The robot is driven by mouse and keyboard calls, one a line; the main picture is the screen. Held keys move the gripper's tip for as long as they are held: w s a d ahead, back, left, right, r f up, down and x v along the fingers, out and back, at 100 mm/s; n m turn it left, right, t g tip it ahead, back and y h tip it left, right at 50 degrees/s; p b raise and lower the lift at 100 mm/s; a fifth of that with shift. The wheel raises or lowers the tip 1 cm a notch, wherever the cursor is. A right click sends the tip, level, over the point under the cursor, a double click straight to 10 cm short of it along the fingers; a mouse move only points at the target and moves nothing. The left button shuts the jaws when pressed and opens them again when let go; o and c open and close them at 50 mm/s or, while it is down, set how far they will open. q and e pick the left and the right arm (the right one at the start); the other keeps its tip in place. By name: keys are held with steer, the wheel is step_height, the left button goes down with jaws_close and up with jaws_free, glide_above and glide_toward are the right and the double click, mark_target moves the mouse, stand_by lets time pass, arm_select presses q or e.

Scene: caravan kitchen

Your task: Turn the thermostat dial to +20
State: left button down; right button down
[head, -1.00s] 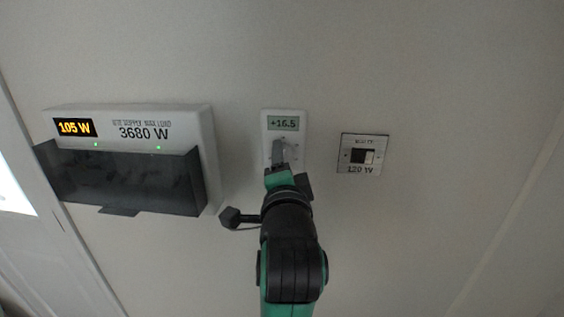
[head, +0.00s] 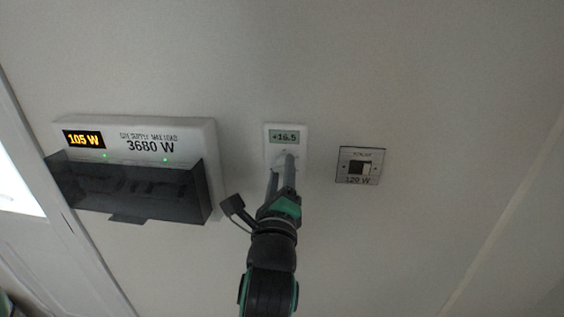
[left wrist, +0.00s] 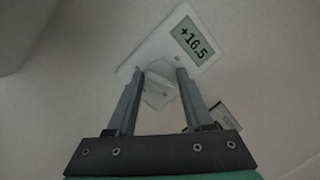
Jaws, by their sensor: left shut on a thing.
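The white thermostat (head: 299,133) is on the wall in the middle of the head view, and its display reads +16.5. It also shows in the left wrist view (left wrist: 152,46), tilted, with the same reading. My left gripper (head: 283,160) reaches up to its lower part. In the left wrist view the two fingers (left wrist: 160,76) stand on either side of the white dial (left wrist: 159,94), and the gripper is shut on it. The fingers hide most of the dial in the head view. My right gripper is not in view.
A white supply box (head: 206,140) with a dark flap (head: 130,189) is on the wall to the left, showing 105 W and 3680 W. A small switch plate (head: 358,165) marked 120 W is to the right. The wall between them is bare.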

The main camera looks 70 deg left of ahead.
arm_select(q)
steer(key=m+p, duration=0.2)
steer(key=m+t+p, duration=0.1)
steer(key=m+p, duration=0.3)
steer(key=shift+r+m+t+h, duration=0.25)
steer(key=shift+m+t+h, duration=0.05)
steer(key=shift+h, duration=0.1)
steer(key=shift+s+f+m+p, duration=0.1)
steer(key=shift+m+p, duration=0.5)
steer(key=shift+m, duration=0.3)
steer(key=shift+f+m+t+h, duration=0.1)
steer(key=shift+m+t+h, duration=0.3)
steer(key=shift+m, duration=1)
steer(key=c, duration=0.6)
jaws_free()
